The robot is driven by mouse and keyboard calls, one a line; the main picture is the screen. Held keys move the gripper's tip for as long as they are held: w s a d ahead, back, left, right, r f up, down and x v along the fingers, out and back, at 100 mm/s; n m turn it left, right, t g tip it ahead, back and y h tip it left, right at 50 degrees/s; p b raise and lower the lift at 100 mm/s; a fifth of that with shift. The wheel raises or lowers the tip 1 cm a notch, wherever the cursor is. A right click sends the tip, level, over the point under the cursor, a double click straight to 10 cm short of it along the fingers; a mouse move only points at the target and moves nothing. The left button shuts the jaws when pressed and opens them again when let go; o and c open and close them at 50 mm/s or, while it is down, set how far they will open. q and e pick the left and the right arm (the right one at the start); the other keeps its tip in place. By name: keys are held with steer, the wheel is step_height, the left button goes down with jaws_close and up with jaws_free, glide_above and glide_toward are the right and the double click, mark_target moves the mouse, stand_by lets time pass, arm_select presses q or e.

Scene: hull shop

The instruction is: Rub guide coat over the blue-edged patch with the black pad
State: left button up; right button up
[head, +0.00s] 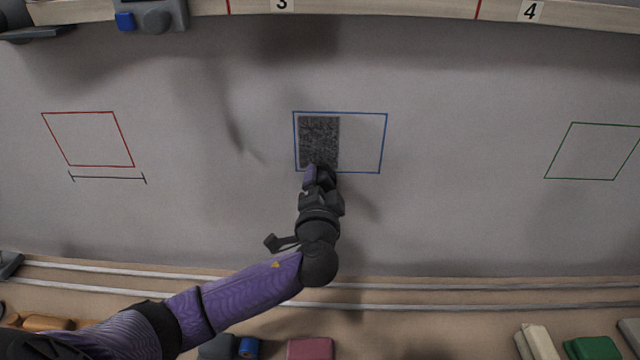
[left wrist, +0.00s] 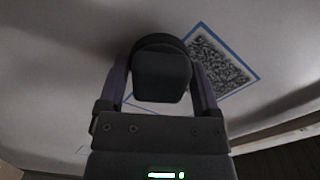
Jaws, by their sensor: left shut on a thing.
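The blue-edged patch (head: 362,142) is outlined on the grey hull panel in the middle of the head view. Its left part carries a dark, speckled coat (head: 319,138); its right part is bare grey. My left gripper (head: 320,178) is at the patch's lower edge, below the dark area. In the left wrist view my left gripper (left wrist: 160,88) is shut on the black pad (left wrist: 161,76). The dark coat (left wrist: 222,70) and blue edge also show there, beyond the pad. I cannot tell whether the pad touches the surface. My right gripper is not in view.
A red-edged patch (head: 88,140) with a scale bar below it is at left, and a green-edged one (head: 594,152) at right. A numbered wooden strip (head: 400,8) runs along the top. Rails (head: 420,306) and several blocks, including a pink one (head: 310,348), lie along the bottom.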

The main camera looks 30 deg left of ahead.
arm_select(q)
steer(key=shift+s+d+r, duration=0.15)
steer(key=shift+s, duration=0.1)
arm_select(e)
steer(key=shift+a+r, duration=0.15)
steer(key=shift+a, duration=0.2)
arm_select(q)
steer(key=shift+w+d, duration=0.35)
steer(key=shift+d, duration=0.2)
steer(key=shift+w+d, duration=0.3)
steer(key=shift+d, duration=0.25)
steer(key=shift+w+d, duration=0.1)
steer(key=shift+d, duration=0.1)
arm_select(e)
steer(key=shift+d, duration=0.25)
arm_select(q)
steer(key=shift+w+a+b, duration=0.25)
steer(key=shift+w+b, duration=0.05)
steer(key=shift+b, duration=0.05)
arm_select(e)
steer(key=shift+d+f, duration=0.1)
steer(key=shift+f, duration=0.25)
arm_select(q)
steer(key=shift+w+a, duration=0.1)
steer(key=shift+w, duration=0.1)
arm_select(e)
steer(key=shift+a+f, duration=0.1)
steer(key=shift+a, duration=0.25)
